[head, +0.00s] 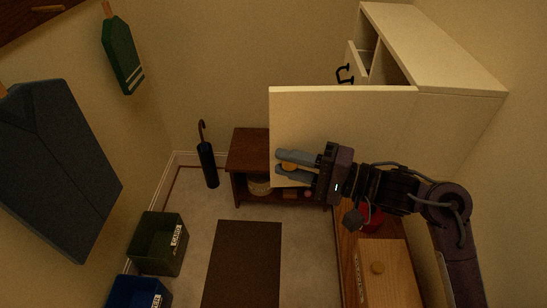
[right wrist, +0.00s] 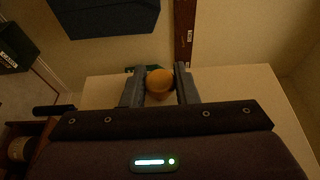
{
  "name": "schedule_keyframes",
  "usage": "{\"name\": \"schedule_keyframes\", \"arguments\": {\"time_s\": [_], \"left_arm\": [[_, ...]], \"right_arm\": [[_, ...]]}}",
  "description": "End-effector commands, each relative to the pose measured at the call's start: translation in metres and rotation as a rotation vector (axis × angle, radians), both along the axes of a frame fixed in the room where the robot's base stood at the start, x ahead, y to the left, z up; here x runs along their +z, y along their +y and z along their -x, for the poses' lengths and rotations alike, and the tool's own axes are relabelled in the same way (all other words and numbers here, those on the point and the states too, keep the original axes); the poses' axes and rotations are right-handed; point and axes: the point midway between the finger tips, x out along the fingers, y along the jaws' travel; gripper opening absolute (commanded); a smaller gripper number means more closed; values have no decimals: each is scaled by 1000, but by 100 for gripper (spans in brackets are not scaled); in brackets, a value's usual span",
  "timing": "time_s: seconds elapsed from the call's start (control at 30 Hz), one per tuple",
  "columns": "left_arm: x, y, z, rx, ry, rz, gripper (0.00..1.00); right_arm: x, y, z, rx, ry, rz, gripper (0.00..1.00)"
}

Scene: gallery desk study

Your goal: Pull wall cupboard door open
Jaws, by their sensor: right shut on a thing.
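The cream wall cupboard (head: 440,50) is at the upper right in the head view. Its near door (head: 340,120) stands swung out from the cupboard, its broad flat face showing. My right gripper (head: 280,167) is at the lower left part of this door, shut on a round orange knob (head: 289,166). In the right wrist view the knob (right wrist: 160,82) sits between the two grey fingers, with the pale door (right wrist: 100,92) behind. A narrower far door or front with a black handle (head: 345,74) also stands out from the cupboard. My left gripper is not in view.
A brown low shelf (head: 248,150) and an umbrella (head: 207,165) stand at the back. Green (head: 158,243) and blue (head: 138,293) bins are at the left. A dark mat (head: 242,262) covers the clear floor.

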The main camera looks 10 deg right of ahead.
Motion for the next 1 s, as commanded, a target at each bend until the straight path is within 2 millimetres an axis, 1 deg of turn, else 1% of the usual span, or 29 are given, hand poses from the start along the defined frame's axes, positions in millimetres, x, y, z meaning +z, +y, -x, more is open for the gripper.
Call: {"name": "schedule_keyframes", "arguments": {"time_s": [0.27, 0.4, 0.43, 0.57, 1.0], "left_arm": [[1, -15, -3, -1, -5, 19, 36], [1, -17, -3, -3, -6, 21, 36], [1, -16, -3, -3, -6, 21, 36], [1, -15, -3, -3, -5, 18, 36], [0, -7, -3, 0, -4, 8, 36]], "right_arm": [[0, -2, 2, 10, -1, 0, 0], [0, -2, 2, 9, -2, -1, 0], [0, -2, 2, 9, -2, -1, 28], [0, -2, 2, 8, -1, 0, 45], [0, -2, 0, 6, -1, 0, 46]]}}
